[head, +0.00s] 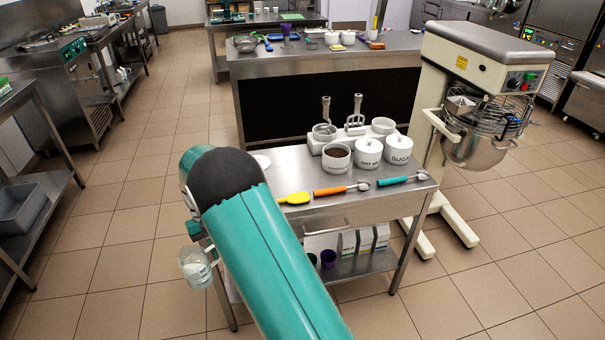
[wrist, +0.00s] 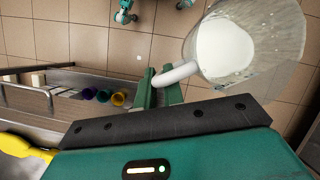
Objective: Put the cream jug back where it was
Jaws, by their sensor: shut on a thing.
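The cream jug (head: 196,268) is a clear jug with a pale handle and white cream inside. In the head view it hangs in the air off the left side of the steel table (head: 288,172), over the floor, and looks roughly upright. In the wrist view the jug (wrist: 238,45) is at the upper right, seen partly from above. My gripper (wrist: 160,92) is shut on its handle between teal fingers. In the head view my own arm covers the table's left part and most of the gripper. A white round saucer-like disc (head: 261,162) lies on the table beside my arm.
On the table are a yellow spatula (head: 295,198), an orange-handled tool (head: 340,189), a teal-handled tool (head: 402,180) and several white canisters (head: 368,155). Coloured cups (wrist: 103,95) stand on the lower shelf. A large mixer (head: 480,100) stands right of the table. Floor at left is clear.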

